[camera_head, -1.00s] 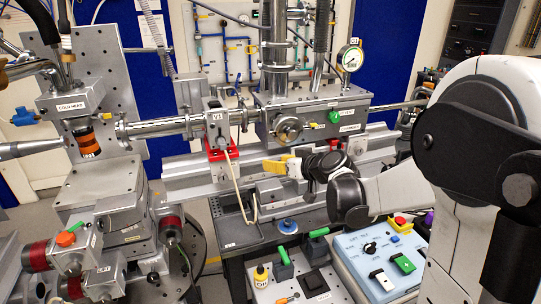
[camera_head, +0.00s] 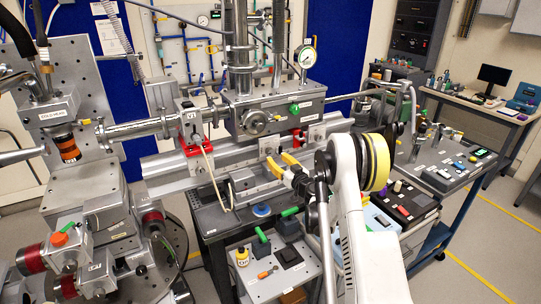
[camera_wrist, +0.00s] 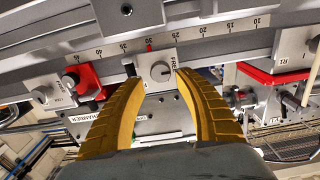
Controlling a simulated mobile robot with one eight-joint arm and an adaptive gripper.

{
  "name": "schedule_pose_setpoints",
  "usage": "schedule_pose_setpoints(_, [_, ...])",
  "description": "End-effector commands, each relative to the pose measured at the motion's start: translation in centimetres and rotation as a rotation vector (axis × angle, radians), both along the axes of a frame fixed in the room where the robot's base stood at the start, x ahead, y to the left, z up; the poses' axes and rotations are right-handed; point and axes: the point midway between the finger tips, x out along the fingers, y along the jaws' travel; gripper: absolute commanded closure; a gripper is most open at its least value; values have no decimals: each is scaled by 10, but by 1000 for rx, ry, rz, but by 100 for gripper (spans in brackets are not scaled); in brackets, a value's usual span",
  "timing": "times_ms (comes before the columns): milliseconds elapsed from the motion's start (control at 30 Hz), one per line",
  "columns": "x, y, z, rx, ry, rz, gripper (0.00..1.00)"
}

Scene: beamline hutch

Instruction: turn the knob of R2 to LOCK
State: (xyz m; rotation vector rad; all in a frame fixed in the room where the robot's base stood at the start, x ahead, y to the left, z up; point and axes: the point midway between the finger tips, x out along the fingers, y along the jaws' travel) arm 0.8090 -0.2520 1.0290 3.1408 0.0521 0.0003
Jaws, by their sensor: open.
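The grey round knob (camera_wrist: 160,71) sits on a light plate on the rail carrier, in the middle of the wrist view, which shows the rail upside down. The word FREE reads beside it; I cannot read a LOCK or R2 mark. In the head view this plate (camera_head: 269,144) is on the rail, small and blurred. My gripper (camera_wrist: 160,77) is open, its yellow fingertips on either side of the knob's picture position. I cannot tell whether they touch it. In the head view my gripper (camera_head: 281,163) is in front of the rail, just below the plate.
A scale (camera_wrist: 190,37) runs along the rail. A plate marked R1 (camera_wrist: 290,48) stands to the right in the wrist view, by a red clamp. Another red clamp (camera_wrist: 88,80) is at left. The chamber (camera_head: 275,112) stands above the rail; a tool bench (camera_head: 285,268) is below.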

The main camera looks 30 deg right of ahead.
Motion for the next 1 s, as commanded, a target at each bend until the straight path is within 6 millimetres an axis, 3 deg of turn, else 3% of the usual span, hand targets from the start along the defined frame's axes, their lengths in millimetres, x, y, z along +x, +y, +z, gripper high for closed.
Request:
schedule_pose_setpoints(100, [24,1,-1,0,0,2,60])
schedule_pose_setpoints(300, [49,2,0,0,0,1,60])
schedule_pose_setpoints(667, [56,2,1,0,1,1,60])
schedule_pose_setpoints(800, [55,2,1,0,1,1,98])
schedule_pose_setpoints(1000, [55,2,1,1,1,1,100])
